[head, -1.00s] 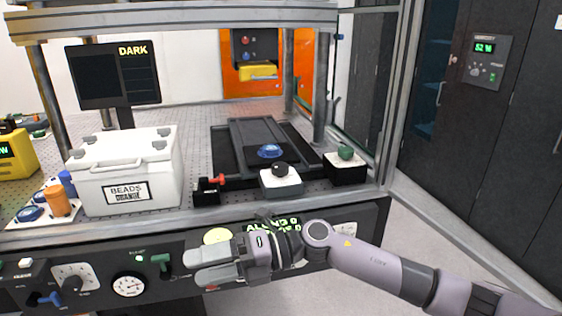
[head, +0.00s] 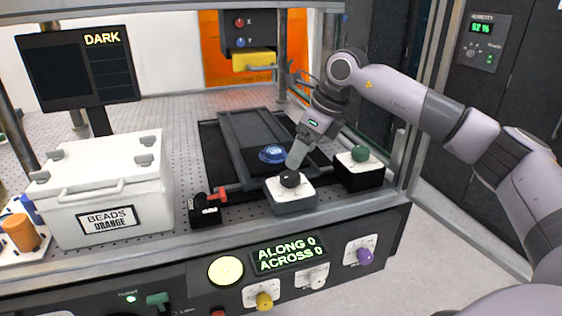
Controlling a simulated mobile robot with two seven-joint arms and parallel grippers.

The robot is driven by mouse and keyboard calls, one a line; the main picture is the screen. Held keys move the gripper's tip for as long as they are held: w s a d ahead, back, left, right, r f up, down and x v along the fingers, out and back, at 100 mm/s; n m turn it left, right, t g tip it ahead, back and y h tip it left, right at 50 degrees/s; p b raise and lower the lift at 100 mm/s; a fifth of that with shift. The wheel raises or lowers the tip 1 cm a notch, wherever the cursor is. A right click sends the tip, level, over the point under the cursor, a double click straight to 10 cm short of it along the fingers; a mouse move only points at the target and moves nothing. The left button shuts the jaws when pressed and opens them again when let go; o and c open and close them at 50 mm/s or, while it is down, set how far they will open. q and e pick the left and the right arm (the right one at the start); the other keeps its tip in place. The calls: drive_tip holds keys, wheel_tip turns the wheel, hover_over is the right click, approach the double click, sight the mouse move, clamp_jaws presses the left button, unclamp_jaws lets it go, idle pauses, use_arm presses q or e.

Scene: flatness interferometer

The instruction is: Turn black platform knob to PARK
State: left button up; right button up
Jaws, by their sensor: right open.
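The black platform knob (head: 289,178) is a round black ball-like knob on top of a small box with a white top (head: 291,190) at the front edge of the bench. No PARK mark is readable. My right gripper (head: 296,158) points down at the knob from above and behind, its fingertips at or just over the knob's top. It is open; the fingers overlap in this view, and I cannot tell whether they touch the knob or straddle it. My left gripper is not in view.
A green knob (head: 360,153) on a black box stands close to the right. A red-handled black block (head: 207,208) and a white BEADS ORANGE case (head: 103,190) are to the left. A blue disc (head: 272,154) lies behind on the platform. The front panel's display (head: 288,254) reads ALONG 0, ACROSS 0.

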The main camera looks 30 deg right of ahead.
sight(291, 175)
drive_tip(key=shift+p+x, duration=0.6)
drive_tip(key=shift+x, duration=2.85)
drive_tip(key=shift+s, duration=0.1)
drive_tip(key=c, duration=1)
